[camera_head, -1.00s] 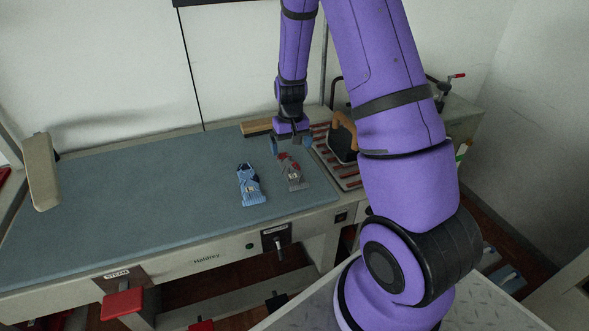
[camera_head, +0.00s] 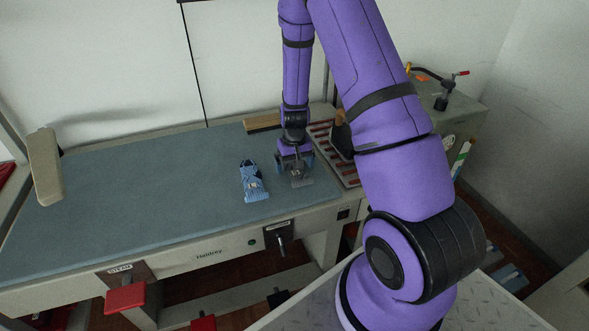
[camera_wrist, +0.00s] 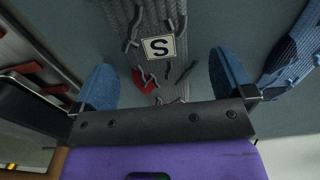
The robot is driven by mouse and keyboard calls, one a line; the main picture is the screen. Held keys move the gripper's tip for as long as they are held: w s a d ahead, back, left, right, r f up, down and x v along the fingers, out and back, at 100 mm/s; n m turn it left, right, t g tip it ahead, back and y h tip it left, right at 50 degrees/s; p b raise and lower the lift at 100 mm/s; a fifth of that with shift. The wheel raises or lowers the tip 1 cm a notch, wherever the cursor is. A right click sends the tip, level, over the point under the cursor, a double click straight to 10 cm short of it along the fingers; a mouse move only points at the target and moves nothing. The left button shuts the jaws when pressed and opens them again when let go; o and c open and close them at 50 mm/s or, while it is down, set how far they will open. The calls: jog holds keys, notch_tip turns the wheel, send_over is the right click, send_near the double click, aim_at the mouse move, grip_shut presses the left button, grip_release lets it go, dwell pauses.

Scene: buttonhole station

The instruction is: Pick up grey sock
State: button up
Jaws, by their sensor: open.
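The grey sock (camera_wrist: 150,22) lies on the blue-grey table top, with a square "S" label and a red patch showing in the wrist view. In the head view the grey sock (camera_head: 301,182) is mostly hidden under my gripper (camera_head: 295,170). My gripper (camera_wrist: 165,88) is open, its two blue fingertips spread on either side of the sock, apart from it in the wrist view. I cannot tell how far above the cloth the fingertips are.
A blue patterned sock (camera_head: 253,183) lies close to the left of the gripper; its edge shows in the wrist view (camera_wrist: 293,58). A red-striped rack (camera_head: 341,166) stands close on the right. The table top (camera_head: 130,190) is clear farther left.

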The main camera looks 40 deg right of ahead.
aim_at(294, 170)
jog(key=c, duration=0.9)
jog(key=shift+r, duration=0.15)
jog(key=shift+r, duration=0.9)
jog(key=shift+s+a+r, duration=0.2)
jog(key=shift+s+r, duration=0.05)
jog(key=shift+r, duration=0.2)
jog(key=shift+s+a+r, duration=0.15)
jog(key=shift+s+r, duration=0.05)
jog(key=shift+r, duration=0.2)
jog(key=s+a, duration=0.3)
jog(key=s, duration=0.1)
jog(key=s+a+r, duration=0.1)
jog(key=s+a, duration=0.2)
jog(key=s, duration=0.1)
jog(key=s+a, duration=0.3)
jog(key=shift+s+r, duration=0.15)
jog(key=shift+s, duration=0.25)
